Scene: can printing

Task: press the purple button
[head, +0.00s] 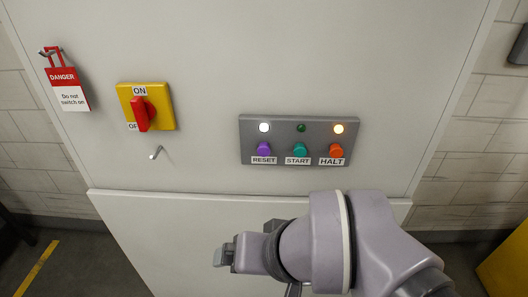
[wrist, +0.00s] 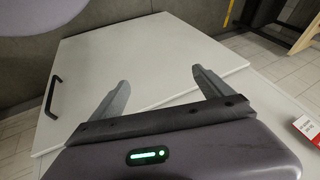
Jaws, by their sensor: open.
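The purple button (head: 264,149), labelled RESET, sits at the left of the row on a grey control panel (head: 250,128) on the white cabinet front. A teal START button (head: 300,150) and an orange HALT button (head: 336,150) are to its right. My gripper (head: 222,256) is below and left of the panel in the head view, apart from the buttons. In the wrist view my gripper (wrist: 162,88) shows its two fingers spread wide, with nothing between them. No button shows in the wrist view.
A yellow switch box (head: 166,108) with a red handle (head: 141,114) is left of the panel. A bare hook (head: 156,152) sticks out below it. A red and white danger tag (head: 70,90) hangs at the far left.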

